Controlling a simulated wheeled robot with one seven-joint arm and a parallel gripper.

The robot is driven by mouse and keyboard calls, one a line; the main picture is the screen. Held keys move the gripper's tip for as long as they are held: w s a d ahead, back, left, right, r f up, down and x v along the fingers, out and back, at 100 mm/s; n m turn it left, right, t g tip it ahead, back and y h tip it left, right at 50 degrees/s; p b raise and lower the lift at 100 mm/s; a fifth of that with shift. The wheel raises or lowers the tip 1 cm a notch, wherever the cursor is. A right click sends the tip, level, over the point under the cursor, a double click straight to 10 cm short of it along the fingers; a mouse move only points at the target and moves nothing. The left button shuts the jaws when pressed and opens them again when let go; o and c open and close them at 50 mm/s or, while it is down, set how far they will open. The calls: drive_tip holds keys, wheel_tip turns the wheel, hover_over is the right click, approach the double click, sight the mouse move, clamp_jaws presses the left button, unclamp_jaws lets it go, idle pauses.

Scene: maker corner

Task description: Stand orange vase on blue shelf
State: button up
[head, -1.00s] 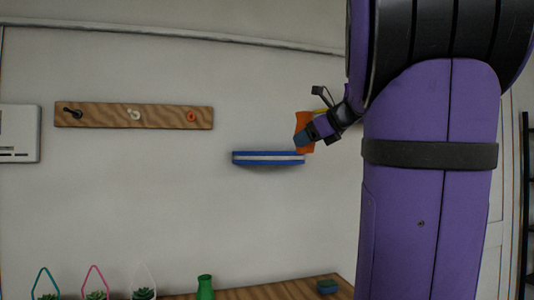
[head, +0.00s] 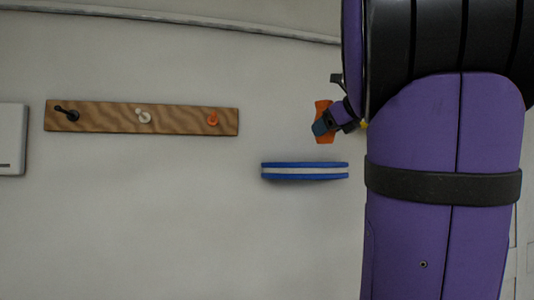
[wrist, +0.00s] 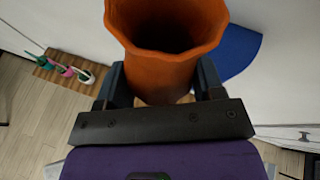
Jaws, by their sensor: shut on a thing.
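The orange vase (head: 323,122) is held in my gripper (head: 322,127), above the right part of the blue shelf (head: 305,171) in the head view. A gap shows between the vase and the shelf there. The shelf is blue with a white band and is fixed to the wall, with nothing seen on it. In the wrist view the vase (wrist: 165,60) has its wavy open mouth towards the camera, between the two fingers of my gripper (wrist: 160,85). The blue shelf (wrist: 236,50) shows behind it to the right. The vase hides part of the shelf.
A wooden peg rail (head: 140,118) with black, white and orange pegs is on the wall to the left. A white panel (head: 12,140) is at the far left. In the wrist view a wooden table (wrist: 62,70) with several small things stands far below. My arm covers the head view's right side.

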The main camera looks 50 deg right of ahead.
drive_tip(key=w+d, duration=0.2)
drive_tip(key=w, duration=0.1)
drive_tip(key=w+d, duration=0.3)
drive_tip(key=w+d+f, duration=0.1)
drive_tip(key=w+d, duration=0.1)
drive_tip(key=w, duration=0.1)
drive_tip(key=shift+d+f, duration=0.1)
drive_tip(key=shift+d, duration=0.3)
drive_tip(key=shift+f, duration=1.75)
drive_tip(key=shift+f, duration=0.1)
drive_tip(key=o, duration=0.9)
drive_tip(key=v, duration=1.2)
drive_tip(key=shift+a, duration=0.1)
